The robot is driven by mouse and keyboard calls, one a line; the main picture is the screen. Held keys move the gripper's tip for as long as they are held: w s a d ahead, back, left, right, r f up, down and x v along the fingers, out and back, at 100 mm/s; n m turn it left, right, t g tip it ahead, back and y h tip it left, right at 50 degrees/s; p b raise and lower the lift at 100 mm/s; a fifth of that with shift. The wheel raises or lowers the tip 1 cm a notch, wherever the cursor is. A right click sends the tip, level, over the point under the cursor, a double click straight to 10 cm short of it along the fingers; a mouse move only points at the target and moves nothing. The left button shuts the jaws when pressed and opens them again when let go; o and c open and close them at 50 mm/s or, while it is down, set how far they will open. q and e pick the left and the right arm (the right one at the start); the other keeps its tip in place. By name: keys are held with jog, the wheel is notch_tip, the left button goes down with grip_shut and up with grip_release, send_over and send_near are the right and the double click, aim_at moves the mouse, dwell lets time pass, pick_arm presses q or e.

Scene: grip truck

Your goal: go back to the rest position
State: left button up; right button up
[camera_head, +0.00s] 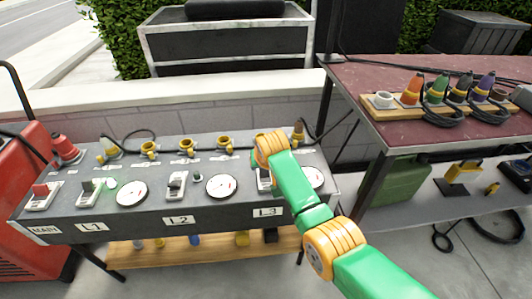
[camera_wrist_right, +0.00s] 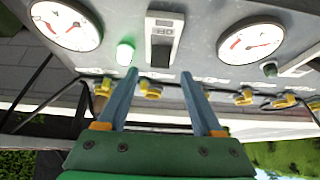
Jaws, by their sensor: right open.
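My right arm, green with orange joints, reaches in from the lower right of the head view. Its wrist covers part of the L3 section of the grey power panel (camera_head: 150,222). In the right wrist view my right gripper (camera_wrist_right: 159,73) has its two blue-grey fingers apart, with nothing between them. The fingertips are in front of the panel, just below a black rocker switch (camera_wrist_right: 163,38) and a lit green lamp (camera_wrist_right: 125,54); contact cannot be told. In the head view the right fingers are hidden. My left gripper is in neither view.
Gauges, switches and yellow sockets (camera_head: 186,147) line the panel. A red-topped table (camera_head: 345,80) with coloured connectors (camera_head: 412,90) stands at the right. A wooden shelf (camera_head: 200,250) lies beneath the panel. A red case (camera_head: 30,240) stands at the left.

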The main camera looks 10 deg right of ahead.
jog(key=shift+v, duration=1.15)
